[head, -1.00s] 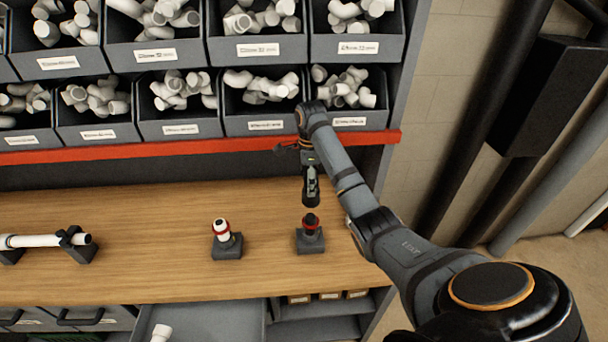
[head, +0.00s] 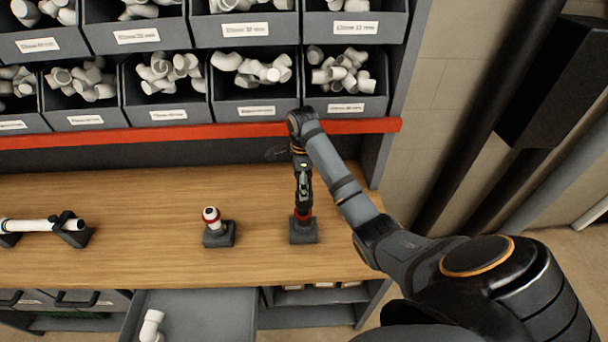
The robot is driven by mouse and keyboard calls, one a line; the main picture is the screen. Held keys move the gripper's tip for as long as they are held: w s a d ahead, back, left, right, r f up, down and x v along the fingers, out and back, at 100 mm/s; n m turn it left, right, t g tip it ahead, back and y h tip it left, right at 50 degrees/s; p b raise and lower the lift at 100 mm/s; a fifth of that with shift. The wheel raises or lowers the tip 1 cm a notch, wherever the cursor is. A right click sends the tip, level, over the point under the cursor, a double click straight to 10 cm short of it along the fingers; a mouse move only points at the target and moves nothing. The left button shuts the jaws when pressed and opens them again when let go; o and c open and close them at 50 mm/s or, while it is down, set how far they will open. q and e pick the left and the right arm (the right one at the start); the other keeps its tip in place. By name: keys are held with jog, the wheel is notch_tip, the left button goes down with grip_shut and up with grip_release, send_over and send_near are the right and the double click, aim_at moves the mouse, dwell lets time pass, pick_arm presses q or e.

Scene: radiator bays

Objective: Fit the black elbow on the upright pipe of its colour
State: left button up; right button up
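The black upright pipe with a red ring (head: 303,213) stands in a dark square base on the right part of the bench. My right gripper (head: 303,192) points straight down at the top of this pipe. A dark piece shows between the gripper and the red ring. It is too small and dark to tell the black elbow from the fingers or the pipe, or whether the fingers are shut. A white upright pipe with a red ring (head: 211,216) stands in a similar base (head: 219,236) to the left, with nothing touching it. My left gripper is not in view.
A white elbow (head: 152,325) lies in an open grey drawer (head: 205,303) below the bench. A white pipe (head: 27,226) rests in black clamps at the left.

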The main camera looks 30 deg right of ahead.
jog(key=shift+f, duration=0.4)
jog(key=shift+w+f, duration=0.1)
jog(key=shift+f, duration=0.8)
jog(key=shift+a+f, duration=0.1)
jog(key=shift+f, duration=0.05)
jog(key=shift+a+f+b, duration=0.1)
jog(key=shift+f+b, duration=0.15)
jog(key=shift+b, duration=0.1)
jog(key=shift+d+f, duration=0.15)
jog(key=shift+d, duration=0.05)
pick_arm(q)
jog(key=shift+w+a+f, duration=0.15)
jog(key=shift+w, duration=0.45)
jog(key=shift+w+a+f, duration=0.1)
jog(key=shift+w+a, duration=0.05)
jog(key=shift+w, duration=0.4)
